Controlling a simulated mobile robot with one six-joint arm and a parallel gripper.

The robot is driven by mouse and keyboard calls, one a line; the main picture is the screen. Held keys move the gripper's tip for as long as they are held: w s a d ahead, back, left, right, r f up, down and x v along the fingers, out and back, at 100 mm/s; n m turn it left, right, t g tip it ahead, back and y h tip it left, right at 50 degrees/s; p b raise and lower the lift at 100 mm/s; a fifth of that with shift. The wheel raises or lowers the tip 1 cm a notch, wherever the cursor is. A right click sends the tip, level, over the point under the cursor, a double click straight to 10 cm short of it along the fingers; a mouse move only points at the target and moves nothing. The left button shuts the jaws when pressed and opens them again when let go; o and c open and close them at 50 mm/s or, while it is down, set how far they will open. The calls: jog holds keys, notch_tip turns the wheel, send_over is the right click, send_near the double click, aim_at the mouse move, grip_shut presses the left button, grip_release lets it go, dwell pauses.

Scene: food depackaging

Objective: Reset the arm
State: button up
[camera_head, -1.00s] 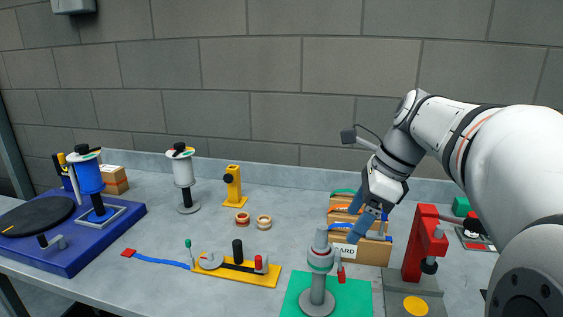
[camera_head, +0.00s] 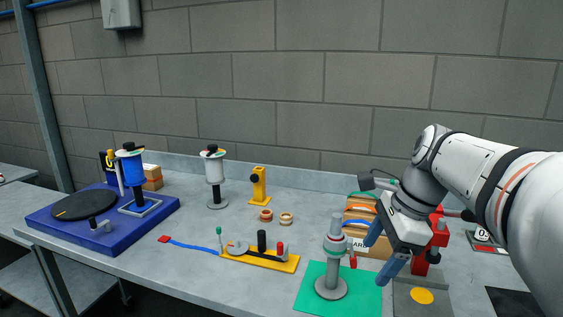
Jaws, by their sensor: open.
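My gripper (camera_head: 383,250) hangs at the right of the bench, with its two blue fingers spread apart and nothing between them. It is in front of the cardboard bins (camera_head: 358,212) and partly hides them. The red press (camera_head: 432,242) stands just behind and to the right of the gripper and is partly covered by it. The grey post fixture (camera_head: 334,262) on the green mat (camera_head: 311,288) is just left of the fingers. I cannot tell whether the fingers touch anything.
A yellow fixture (camera_head: 284,262) lies left of the green mat, with two small rings (camera_head: 276,217) behind it. A blue base with a black disc (camera_head: 84,207) and a white spool (camera_head: 214,171) stand farther left. The bench's front middle (camera_head: 200,280) is clear.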

jog(key=s+a+f+n+t+h, duration=0.1)
jog(key=s+a+f+n+h, duration=0.1)
jog(key=s+f+n, duration=0.8)
notch_tip(320, 180, down, 3)
jog(key=n+h, duration=0.1)
jog(key=n, duration=0.7)
jog(key=shift+s+a+r+t, duration=0.2)
jog(key=shift+s+t, duration=0.1)
jog(key=shift+s, duration=0.1)
